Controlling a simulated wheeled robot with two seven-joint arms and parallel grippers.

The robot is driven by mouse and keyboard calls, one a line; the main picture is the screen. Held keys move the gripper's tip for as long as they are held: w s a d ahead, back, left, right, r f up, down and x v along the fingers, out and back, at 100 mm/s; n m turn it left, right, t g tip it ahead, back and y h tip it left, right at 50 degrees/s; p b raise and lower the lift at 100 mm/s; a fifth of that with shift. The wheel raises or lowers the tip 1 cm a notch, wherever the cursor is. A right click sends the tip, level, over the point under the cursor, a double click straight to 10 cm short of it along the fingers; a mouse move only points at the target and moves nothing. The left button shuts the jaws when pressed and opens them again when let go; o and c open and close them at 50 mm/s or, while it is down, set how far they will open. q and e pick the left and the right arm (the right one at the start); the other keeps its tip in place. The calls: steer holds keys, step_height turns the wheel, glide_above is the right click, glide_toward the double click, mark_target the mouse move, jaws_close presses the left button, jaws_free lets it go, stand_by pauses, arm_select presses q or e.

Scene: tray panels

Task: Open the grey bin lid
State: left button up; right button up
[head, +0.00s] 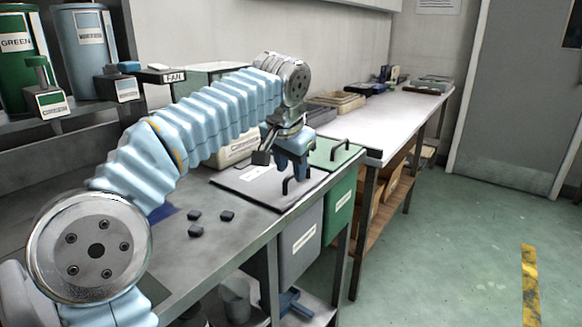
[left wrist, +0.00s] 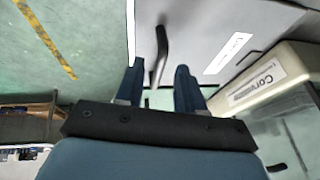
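The grey bin (head: 300,240) stands at the front edge of the bench, and its grey lid (head: 240,185) lies flat and closed, with a white label. A black bar handle (head: 287,184) stands near the lid's front edge. My left gripper (head: 291,170) points down just above and beside the handle. In the left wrist view, its two blue fingers (left wrist: 158,78) are apart, and the black handle (left wrist: 161,50) shows between their tips. The grey lid (left wrist: 205,25) fills the upper part of that view. I cannot tell whether a finger touches the handle. My right gripper is not in view.
A green bin (head: 340,195) with a closed lid and black handle stands right beside the grey one. A beige labelled box (left wrist: 262,85) is behind the lid. Several small dark blocks (head: 196,230) lie on the bench. The floor (head: 440,240) at the right is clear.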

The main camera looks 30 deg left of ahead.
arm_select(q)
steer(key=shift+w+f, duration=0.15)
steer(key=shift+f, duration=0.15)
jaws_close()
steer(key=shift+a+r, duration=0.15)
